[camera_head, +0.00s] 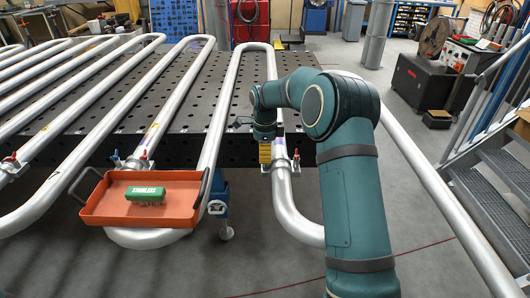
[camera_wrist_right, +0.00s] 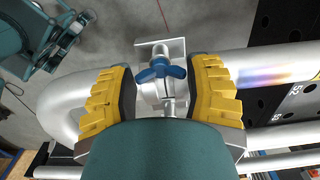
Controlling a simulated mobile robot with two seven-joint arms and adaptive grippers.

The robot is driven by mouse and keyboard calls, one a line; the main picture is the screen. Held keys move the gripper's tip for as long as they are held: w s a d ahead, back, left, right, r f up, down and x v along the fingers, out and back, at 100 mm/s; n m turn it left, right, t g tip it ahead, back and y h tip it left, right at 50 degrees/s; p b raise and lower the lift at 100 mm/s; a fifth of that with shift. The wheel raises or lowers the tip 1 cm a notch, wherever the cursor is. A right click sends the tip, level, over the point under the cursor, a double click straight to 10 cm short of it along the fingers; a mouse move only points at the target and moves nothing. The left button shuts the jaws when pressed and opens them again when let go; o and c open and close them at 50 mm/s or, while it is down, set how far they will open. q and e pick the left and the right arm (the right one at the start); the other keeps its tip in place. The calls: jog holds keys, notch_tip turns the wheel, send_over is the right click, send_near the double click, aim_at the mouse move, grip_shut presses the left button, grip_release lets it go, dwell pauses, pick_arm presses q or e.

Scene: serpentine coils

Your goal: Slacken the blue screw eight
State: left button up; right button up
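In the right wrist view a blue wing screw (camera_wrist_right: 161,70) sits on a metal clamp bracket (camera_wrist_right: 172,47) around a silver pipe. My right gripper (camera_wrist_right: 161,82) is open, with one yellow ridged finger on each side of the screw. The fingers look apart from its wings. In the head view my right gripper (camera_head: 268,152) points down at the clamp on the rightmost coil (camera_head: 286,204), by the table's front edge. The screw is mostly hidden there. I cannot read any number on it. My left gripper is not in view.
An orange tray (camera_head: 97,210) with a green box (camera_head: 145,195) is at the front left. Other clamps with red and blue screws sit on the pipes at left. A perforated dark table (camera_head: 190,118) lies beneath. A large pipe (camera_head: 440,190) runs along the right.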

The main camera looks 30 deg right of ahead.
jog(key=c, duration=0.5)
